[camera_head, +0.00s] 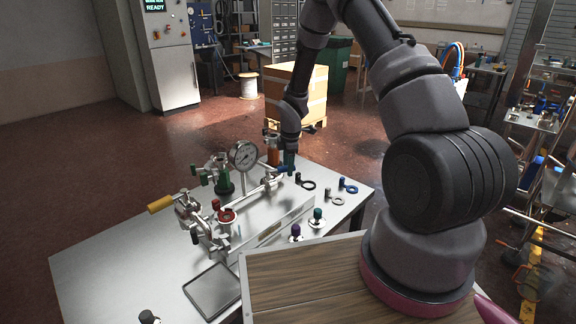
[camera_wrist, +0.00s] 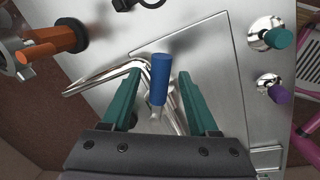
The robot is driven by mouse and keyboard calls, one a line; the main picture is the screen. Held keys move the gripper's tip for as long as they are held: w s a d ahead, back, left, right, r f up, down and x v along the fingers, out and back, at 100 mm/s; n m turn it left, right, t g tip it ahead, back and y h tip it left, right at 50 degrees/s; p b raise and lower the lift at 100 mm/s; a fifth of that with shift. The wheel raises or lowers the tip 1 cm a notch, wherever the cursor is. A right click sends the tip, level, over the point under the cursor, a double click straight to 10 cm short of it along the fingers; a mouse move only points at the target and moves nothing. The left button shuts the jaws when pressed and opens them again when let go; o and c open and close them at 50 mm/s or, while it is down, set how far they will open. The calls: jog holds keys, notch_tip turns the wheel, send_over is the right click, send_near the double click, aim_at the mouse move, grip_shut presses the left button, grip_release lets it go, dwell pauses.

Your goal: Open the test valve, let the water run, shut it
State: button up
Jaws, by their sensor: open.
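A metal pipe rig on the steel table carries a pressure gauge (camera_head: 243,156), a yellow lever (camera_head: 160,204), a red handwheel (camera_head: 227,216), a green valve (camera_head: 224,184) and a blue-handled lever (camera_head: 283,169). Which of these is the test valve is not marked. My gripper (camera_head: 290,161) is at the blue lever, at the rig's far right end. In the wrist view, the blue handle (camera_wrist: 160,79) stands between the open teal fingers of my gripper (camera_wrist: 157,88), with a gap visible on both sides. No running water shows.
An orange-handled part (camera_head: 273,150) stands just left of my gripper; it also shows in the wrist view (camera_wrist: 52,47). Loose rings (camera_head: 308,185), teal and purple knobs (camera_head: 296,231) lie to the right. A dark tray (camera_head: 213,290) lies in front. The table's left side is clear.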

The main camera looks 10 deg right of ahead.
grip_shut()
dwell(1.4)
